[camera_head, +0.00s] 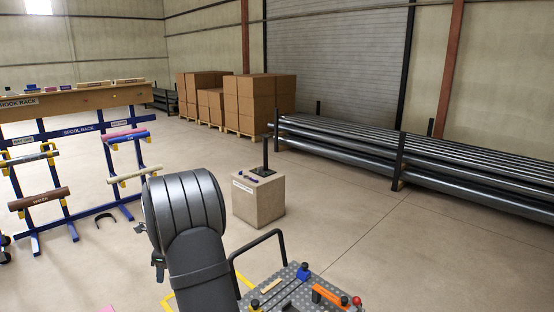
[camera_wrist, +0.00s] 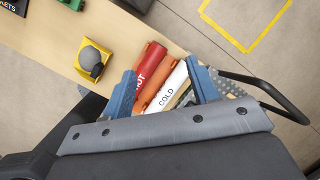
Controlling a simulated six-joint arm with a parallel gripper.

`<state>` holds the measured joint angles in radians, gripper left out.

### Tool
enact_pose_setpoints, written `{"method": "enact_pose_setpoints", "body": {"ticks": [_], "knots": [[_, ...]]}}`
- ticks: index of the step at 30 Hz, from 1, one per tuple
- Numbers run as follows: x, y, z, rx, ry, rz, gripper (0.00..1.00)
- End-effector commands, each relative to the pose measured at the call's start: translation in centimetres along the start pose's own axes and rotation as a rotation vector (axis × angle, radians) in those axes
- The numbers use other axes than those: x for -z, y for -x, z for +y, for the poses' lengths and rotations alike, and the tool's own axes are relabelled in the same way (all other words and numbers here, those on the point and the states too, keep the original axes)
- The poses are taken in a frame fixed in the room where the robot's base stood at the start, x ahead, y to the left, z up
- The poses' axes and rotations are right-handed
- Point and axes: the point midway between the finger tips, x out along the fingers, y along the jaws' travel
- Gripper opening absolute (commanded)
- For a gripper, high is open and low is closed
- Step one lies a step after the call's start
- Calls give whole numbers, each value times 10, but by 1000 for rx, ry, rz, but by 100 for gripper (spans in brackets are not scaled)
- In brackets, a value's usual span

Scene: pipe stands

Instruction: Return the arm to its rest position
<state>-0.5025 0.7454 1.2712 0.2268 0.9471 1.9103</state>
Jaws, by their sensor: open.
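My gripper (camera_wrist: 163,84) shows in the wrist view with its two blue fingers spread wide apart and nothing clamped between them. Beyond and between the fingers lie a red pipe marked HOT (camera_wrist: 148,68), an orange piece (camera_wrist: 164,90) and a white pipe marked COLD (camera_wrist: 172,90). How far below the fingers they lie is hard to tell. In the head view my dark arm rises from the bottom middle, and its rounded joint hides part of the floor. The fingers are not clear there.
A grey perforated cart top (camera_head: 283,296) with a black handle is close at the arm's right. Floor at right is clear before stacked pipes (camera_head: 345,146).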

Motion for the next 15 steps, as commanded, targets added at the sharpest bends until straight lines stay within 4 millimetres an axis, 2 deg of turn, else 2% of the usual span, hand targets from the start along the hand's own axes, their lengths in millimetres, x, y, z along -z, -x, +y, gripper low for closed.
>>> {"method": "enact_pose_setpoints", "body": {"ticks": [15], "knots": [[83, 65, -5, 25, 15, 2, 55]]}}
